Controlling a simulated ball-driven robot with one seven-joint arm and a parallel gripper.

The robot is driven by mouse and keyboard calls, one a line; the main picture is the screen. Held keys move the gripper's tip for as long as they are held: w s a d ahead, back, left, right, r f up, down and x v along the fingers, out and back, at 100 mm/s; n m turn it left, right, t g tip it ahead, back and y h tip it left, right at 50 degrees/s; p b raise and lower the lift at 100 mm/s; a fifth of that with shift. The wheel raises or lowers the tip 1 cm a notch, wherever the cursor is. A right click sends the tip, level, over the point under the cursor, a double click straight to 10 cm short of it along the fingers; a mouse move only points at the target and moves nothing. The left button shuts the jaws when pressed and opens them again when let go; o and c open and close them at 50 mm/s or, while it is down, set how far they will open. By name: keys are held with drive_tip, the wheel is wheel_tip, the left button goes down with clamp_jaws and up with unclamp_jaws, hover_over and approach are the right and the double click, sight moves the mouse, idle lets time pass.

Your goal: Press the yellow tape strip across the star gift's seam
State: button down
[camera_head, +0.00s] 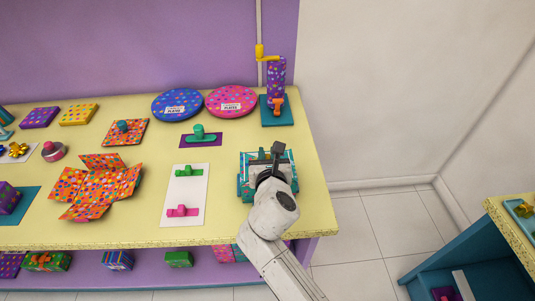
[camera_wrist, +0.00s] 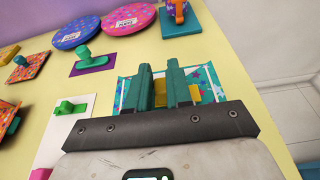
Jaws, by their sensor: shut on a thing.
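The star gift (camera_head: 246,161) is a teal box with coloured stars and white bands, at the right of the table under my gripper (camera_head: 275,155). Its patterned top also shows in the wrist view (camera_wrist: 208,82). My gripper (camera_wrist: 161,82) has two teal fingers pointing at the gift. A yellow piece, the yellow tape strip (camera_wrist: 194,94), shows between and beside the fingers; they are shut on it. Its lower part and the seam are hidden by the fingers and wrist, so I cannot tell whether the strip touches the gift.
A white card (camera_head: 190,172) with a green and a pink handled strip lies left of the gift. A green handled piece (camera_head: 200,134) lies on a purple mat behind it.

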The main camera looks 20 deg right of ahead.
drive_tip(key=shift+f, duration=0.45)
drive_tip(key=c, duration=0.9)
unclamp_jaws()
drive_tip(key=shift+r, duration=0.1)
drive_tip(key=shift+c, duration=0.2)
drive_tip(key=p+v, duration=0.4)
drive_tip(key=v, duration=0.4)
